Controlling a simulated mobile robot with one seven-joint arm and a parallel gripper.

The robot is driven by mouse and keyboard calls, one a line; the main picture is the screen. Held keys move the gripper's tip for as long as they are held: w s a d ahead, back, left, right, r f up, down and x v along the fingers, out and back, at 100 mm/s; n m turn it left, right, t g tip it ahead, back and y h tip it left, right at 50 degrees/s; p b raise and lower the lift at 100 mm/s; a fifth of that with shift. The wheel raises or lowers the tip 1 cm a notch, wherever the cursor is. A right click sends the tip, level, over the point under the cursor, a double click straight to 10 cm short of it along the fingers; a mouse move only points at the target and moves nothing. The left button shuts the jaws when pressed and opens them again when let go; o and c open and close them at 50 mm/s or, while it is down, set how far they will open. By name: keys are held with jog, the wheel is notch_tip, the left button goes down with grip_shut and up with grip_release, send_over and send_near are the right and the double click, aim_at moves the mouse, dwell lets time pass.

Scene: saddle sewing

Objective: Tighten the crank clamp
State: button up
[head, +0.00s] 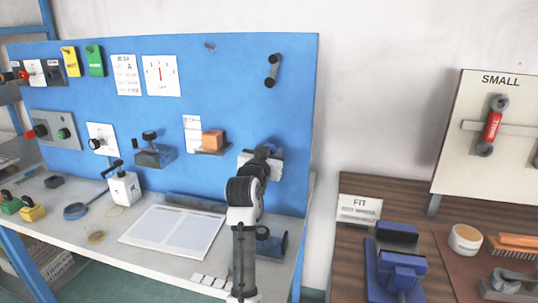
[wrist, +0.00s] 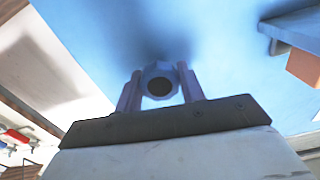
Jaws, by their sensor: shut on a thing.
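My gripper (wrist: 160,88) is shut on a pale round knob-like end (wrist: 158,86) with a dark centre, in front of the blue board. In the head view my gripper (head: 268,152) is at the board's lower right, and my wrist hides much of the held part. I cannot tell from these frames whether this part belongs to the crank clamp. A dark crank-shaped arm with two round ends (head: 272,70) is mounted higher on the board, apart from my gripper.
The blue board (head: 240,90) carries an orange block on a small shelf (head: 213,141), close left of my gripper. A pale tray (head: 172,232) and a white box with a lever (head: 124,188) are on the bench. A blue fixture (head: 272,243) stands beside my arm.

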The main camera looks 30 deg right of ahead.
jog(key=m+b, duration=0.3)
jog(key=m, duration=0.2)
jog(key=shift+f, duration=0.15)
jog(key=m+b, duration=0.2)
jog(key=m, duration=0.2)
jog(key=shift+m, duration=0.3)
jog(key=m+b, duration=0.1)
jog(key=m, duration=0.3)
jog(key=shift+m+b, duration=0.3)
jog(key=shift+b, duration=0.1)
jog(key=m+b, duration=0.1)
jog(key=m, duration=0.3)
jog(key=shift+m, duration=0.3)
jog(key=o, duration=1)
jog(key=shift+s+a, duration=0.1)
